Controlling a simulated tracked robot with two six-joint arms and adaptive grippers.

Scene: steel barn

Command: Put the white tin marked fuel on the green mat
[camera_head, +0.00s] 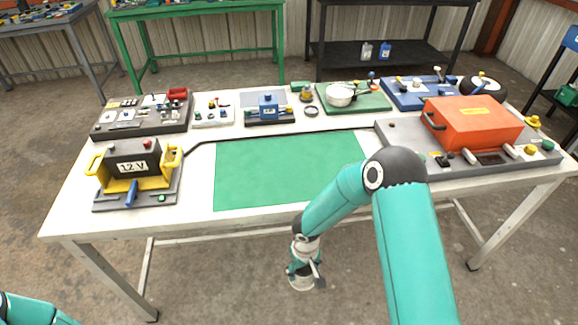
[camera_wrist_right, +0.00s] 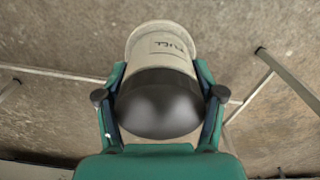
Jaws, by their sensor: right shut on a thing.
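The white tin marked fuel (camera_wrist_right: 165,48) is held between the fingers of my right gripper (camera_wrist_right: 160,100) in the right wrist view. Its dark lettering shows on its pale side, and a dark rounded part sits between the fingers. In the head view my right gripper (camera_head: 305,268) hangs in front of the table's near edge, below the tabletop, with the pale tin (camera_head: 300,282) partly hidden by it. The flat green mat (camera_head: 285,170) lies bare in the middle of the white table. Only a piece of my left arm shows at the lower left; its gripper is out of view.
On the table (camera_head: 80,205), a 12V battery unit (camera_head: 132,165) stands left of the mat and an orange case (camera_head: 475,122) right of it. A black cable runs behind the mat.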

